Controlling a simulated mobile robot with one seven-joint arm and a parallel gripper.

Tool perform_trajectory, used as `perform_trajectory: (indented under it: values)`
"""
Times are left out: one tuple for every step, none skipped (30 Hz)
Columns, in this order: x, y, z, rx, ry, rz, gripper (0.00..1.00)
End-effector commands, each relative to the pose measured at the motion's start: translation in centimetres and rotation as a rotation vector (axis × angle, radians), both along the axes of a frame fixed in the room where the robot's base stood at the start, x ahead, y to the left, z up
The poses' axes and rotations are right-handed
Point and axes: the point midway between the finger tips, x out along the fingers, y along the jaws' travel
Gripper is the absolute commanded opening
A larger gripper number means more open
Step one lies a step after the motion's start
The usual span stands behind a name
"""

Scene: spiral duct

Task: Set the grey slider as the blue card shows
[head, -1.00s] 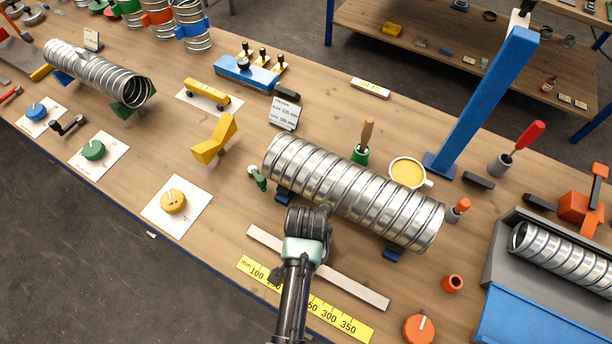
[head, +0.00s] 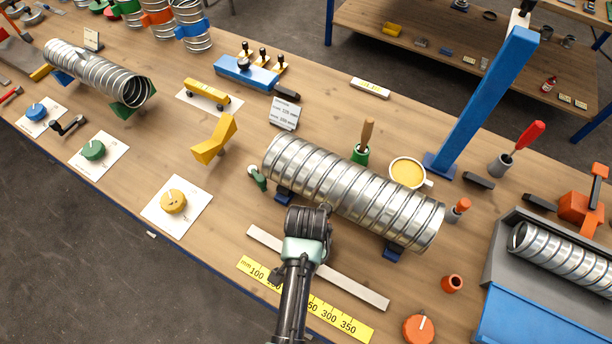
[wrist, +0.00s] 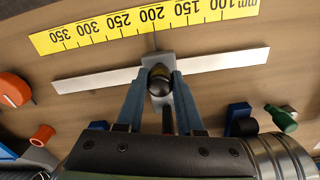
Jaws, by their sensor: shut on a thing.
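My gripper (wrist: 158,82) is shut on the dark round knob of the grey slider (wrist: 158,62) in the wrist view, one finger on each side. The slider sits on a pale straight rail (wrist: 95,80) beside a yellow millimetre scale (wrist: 110,28). Its thin dark pointer stands close to the 200 mark. In the head view my arm hides the slider and the middle of the scale (head: 340,318).
A large spiral duct (head: 350,190) lies on blue supports just behind the rail. An orange knob (head: 418,329) and an orange cup (head: 452,283) stand to the right. A yellow dial (head: 173,201) sits on a white plate at left. Bare bench lies between dial and rail.

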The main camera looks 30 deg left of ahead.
Motion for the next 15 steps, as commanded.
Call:
perform_trajectory:
  values:
    - [0.0, 0.0, 0.1, 0.0, -0.001, 0.0, 0.0]
    - [0.0, 0.0, 0.1, 0.0, -0.001, 0.0, 0.0]
    - [0.0, 0.0, 0.1, 0.0, -0.001, 0.0, 0.0]
    - [0.0, 0.0, 0.1, 0.0, -0.001, 0.0, 0.0]
    - [0.0, 0.0, 0.1, 0.0, -0.001, 0.0, 0.0]
    - [0.0, 0.1, 0.1, 0.0, -0.001, 0.001, 0.0]
    - [0.1, 0.3, 0.1, 0.0, -0.001, 0.002, 0.0]
    - [0.1, 0.7, 0.1, 0.001, -0.001, 0.005, 0.0]
    - [0.1, 1.4, 0.1, 0.0, -0.002, 0.006, 0.0]
    - [0.2, 1.9, 0.1, 0.001, -0.001, 0.007, 0.0]
    - [0.2, 2.6, 0.1, 0.0, -0.002, 0.008, 0.0]
    - [0.3, 3.3, 0.1, 0.001, -0.002, 0.008, 0.0]
    - [0.2, 3.8, 0.1, 0.0, -0.002, 0.008, 0.0]
    - [0.3, 4.2, 0.1, 0.0, -0.002, 0.007, 0.0]
    - [0.3, 4.6, 0.1, 0.001, -0.003, 0.006, 0.0]
